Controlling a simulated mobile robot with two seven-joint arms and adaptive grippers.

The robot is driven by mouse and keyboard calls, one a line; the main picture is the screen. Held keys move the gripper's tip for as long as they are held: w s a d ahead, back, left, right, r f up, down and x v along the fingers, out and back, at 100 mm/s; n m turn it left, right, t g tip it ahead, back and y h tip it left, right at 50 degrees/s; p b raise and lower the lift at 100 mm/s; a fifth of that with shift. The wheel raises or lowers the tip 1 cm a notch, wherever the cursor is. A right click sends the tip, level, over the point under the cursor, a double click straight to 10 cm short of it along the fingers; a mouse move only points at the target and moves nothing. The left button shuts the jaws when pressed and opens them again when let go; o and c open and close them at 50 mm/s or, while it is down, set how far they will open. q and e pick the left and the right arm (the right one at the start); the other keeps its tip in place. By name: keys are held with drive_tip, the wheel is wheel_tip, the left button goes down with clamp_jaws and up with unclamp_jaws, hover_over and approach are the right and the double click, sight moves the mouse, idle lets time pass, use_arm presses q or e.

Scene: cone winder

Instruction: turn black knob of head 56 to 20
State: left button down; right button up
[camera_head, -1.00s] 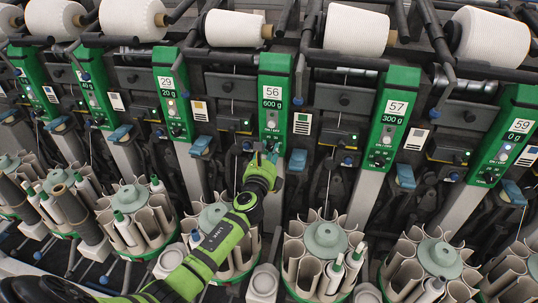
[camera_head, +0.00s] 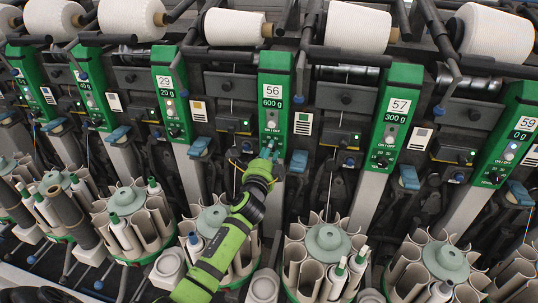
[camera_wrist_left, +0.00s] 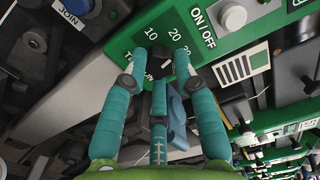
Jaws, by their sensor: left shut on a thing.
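Head 56 is a green panel (camera_head: 275,85) marked 56 and 600 g, in the middle of the head view. My left gripper (camera_head: 270,150) is at the panel's lower end. Its fingers hide the knob in the head view. In the left wrist view the black knob (camera_wrist_left: 164,65) sits between the teal fingertips of my left gripper (camera_wrist_left: 160,60), which is shut on it. A white mark shows on the knob's face. The figures 10 and 20 show above it, and a 30 is partly covered. I cannot tell exactly which figure the mark meets. My right gripper is not in view.
Head 57 (camera_head: 392,115) stands to the right, and head 29 (camera_head: 172,95) to the left. A blue lever (camera_head: 299,161) is close beside the gripper. It also shows behind the fingers in the wrist view (camera_wrist_left: 177,120). Round magazines of tubes (camera_head: 327,240) stand below.

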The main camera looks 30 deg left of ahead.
use_arm(q)
drive_tip(key=shift+f+n, duration=0.1)
drive_tip(key=shift+n, duration=1.1)
drive_tip(key=shift+d, duration=0.1)
drive_tip(key=c, duration=1)
unclamp_jaws()
drive_tip(key=v, duration=1.2)
